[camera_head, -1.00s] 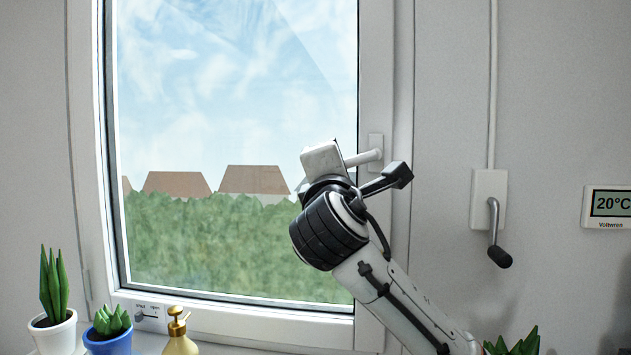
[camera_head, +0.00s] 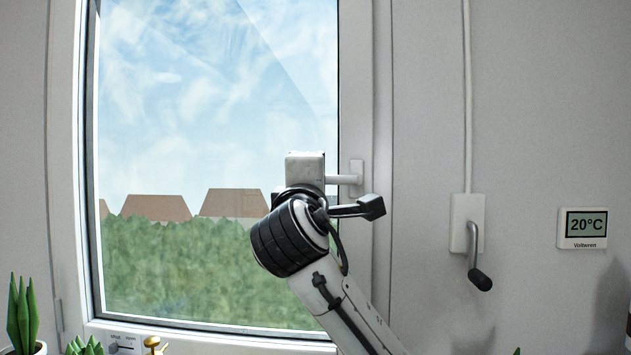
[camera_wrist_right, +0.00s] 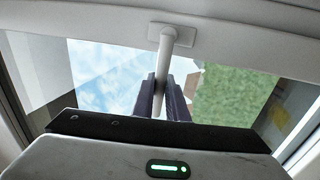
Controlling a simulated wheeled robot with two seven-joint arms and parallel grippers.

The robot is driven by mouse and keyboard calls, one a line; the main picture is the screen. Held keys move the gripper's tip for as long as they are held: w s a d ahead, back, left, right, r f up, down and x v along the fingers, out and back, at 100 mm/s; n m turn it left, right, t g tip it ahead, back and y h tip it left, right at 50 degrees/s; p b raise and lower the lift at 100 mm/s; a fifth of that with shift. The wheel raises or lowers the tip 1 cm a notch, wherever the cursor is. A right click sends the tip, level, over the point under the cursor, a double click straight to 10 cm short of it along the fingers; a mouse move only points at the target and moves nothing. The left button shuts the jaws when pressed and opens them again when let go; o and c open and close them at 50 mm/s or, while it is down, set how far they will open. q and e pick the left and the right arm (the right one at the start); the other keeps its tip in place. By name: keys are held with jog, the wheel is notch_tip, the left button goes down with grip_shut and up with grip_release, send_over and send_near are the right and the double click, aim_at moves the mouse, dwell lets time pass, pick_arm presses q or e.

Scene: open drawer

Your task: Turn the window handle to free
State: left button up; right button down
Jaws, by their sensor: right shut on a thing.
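The white window handle (camera_head: 341,179) sticks out level to the left from its mounting plate (camera_head: 357,176) on the right side of the window frame. My right gripper's white body (camera_head: 305,167) is at the handle's left end in the head view, where its fingers are hidden. In the right wrist view, the two dark fingers of my right gripper (camera_wrist_right: 162,98) are shut around the handle (camera_wrist_right: 165,58), one on each side, towards its free end. The window sash looks closed. My left gripper is not in view.
A crank (camera_head: 477,262) hangs on a wall plate right of the window, and a thermostat (camera_head: 586,227) is further right. The wall between frame and crank is bare.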

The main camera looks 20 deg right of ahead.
jog(key=shift+r, duration=0.1)
jog(key=c, duration=1.7)
grip_release()
jog(key=shift+c, duration=0.2)
pick_arm(q)
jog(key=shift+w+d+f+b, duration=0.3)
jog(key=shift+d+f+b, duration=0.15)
jog(key=shift+b, duration=0.6)
pick_arm(e)
jog(key=v, duration=1)
jog(key=shift+s, duration=0.2)
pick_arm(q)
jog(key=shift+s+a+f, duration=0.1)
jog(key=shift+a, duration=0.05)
pick_arm(e)
jog(key=shift+f, duration=0.2)
